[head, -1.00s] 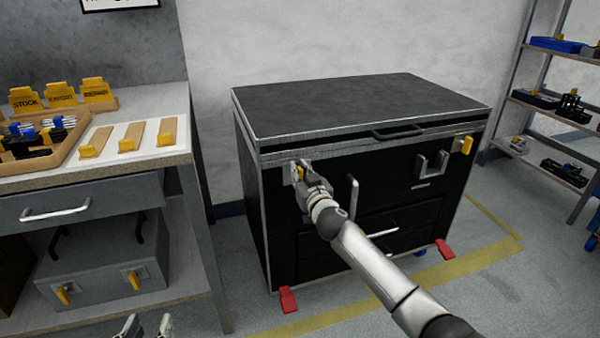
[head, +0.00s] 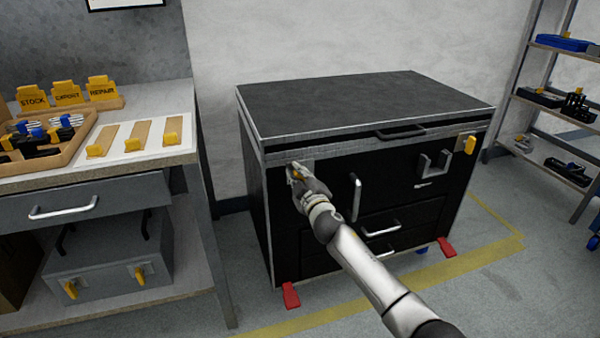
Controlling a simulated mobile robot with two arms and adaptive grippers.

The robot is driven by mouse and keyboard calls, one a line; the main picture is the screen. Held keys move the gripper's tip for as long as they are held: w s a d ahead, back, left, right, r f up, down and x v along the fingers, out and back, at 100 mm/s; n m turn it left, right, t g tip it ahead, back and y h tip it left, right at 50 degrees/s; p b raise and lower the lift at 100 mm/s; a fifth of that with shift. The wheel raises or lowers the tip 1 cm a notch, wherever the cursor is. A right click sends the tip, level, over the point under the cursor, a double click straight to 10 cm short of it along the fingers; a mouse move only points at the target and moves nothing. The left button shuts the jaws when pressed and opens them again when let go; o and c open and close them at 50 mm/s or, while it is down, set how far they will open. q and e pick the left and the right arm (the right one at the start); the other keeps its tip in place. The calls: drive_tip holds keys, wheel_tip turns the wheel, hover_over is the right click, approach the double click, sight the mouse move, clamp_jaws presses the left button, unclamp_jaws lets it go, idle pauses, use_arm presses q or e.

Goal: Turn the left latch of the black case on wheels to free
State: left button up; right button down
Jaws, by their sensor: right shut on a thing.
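The black case on wheels (head: 400,200) stands against the wall with its lid (head: 365,103) down. Its left latch (head: 296,176) is a yellow piece on a grey plate at the upper left of the front, mostly hidden by my right gripper. My right gripper (head: 294,172) is shut on this latch; how far the latch is turned cannot be told. The right latch (head: 469,145) is yellow and stands upright at the upper right of the front. My left gripper is not in view.
A workbench (head: 100,178) with a wooden tray (head: 75,150) and wooden pieces with yellow ends stands at the left. A grey case (head: 110,268) is on its lower shelf. Shelving (head: 545,75) stands at the right. Red pedals (head: 291,295) stick out at the case's foot.

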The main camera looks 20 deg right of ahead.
drive_tip(key=n, duration=0.3)
drive_tip(key=shift+a+f, duration=0.15)
drive_tip(key=shift+f, duration=0.15)
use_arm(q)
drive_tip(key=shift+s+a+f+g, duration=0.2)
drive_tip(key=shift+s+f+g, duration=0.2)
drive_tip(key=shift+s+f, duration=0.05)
use_arm(e)
drive_tip(key=n, duration=0.4)
drive_tip(key=shift+a+f+n, duration=0.1)
drive_tip(key=shift+f+n, duration=0.3)
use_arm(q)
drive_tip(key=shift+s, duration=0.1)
use_arm(e)
drive_tip(key=c, duration=1.4)
unclamp_jaws()
drive_tip(key=shift+c, duration=0.2)
drive_tip(key=shift+s, duration=0.15)
drive_tip(key=s, duration=1.1)
drive_tip(key=shift+s+d, duration=0.25)
drive_tip(key=shift+s, duration=0.15)
